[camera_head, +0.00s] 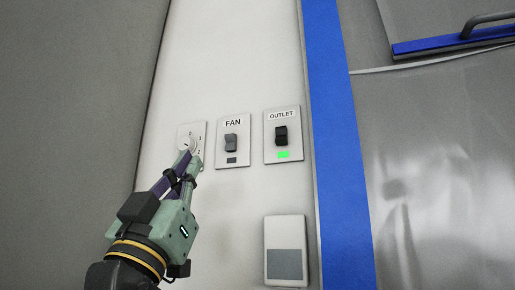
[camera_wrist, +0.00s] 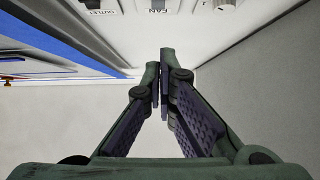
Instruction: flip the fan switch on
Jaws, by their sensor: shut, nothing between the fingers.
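The fan switch (camera_head: 231,142) is a grey rocker on a white plate labelled FAN, with a dark indicator below it. My gripper (camera_head: 187,160) is shut and empty. In the head view it appears to the lower left of the fan plate, just below a round white knob (camera_head: 188,142) on a plate to the left. The gripper also shows in the wrist view (camera_wrist: 160,88), its fingers close together. I cannot tell whether the fingertips touch the wall.
To the right of the fan plate is an OUTLET switch (camera_head: 281,135), black, with a lit green indicator. A white box with a grey panel (camera_head: 286,250) is on the wall below. A blue vertical strip (camera_head: 338,145) and a grey metal surface lie farther right.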

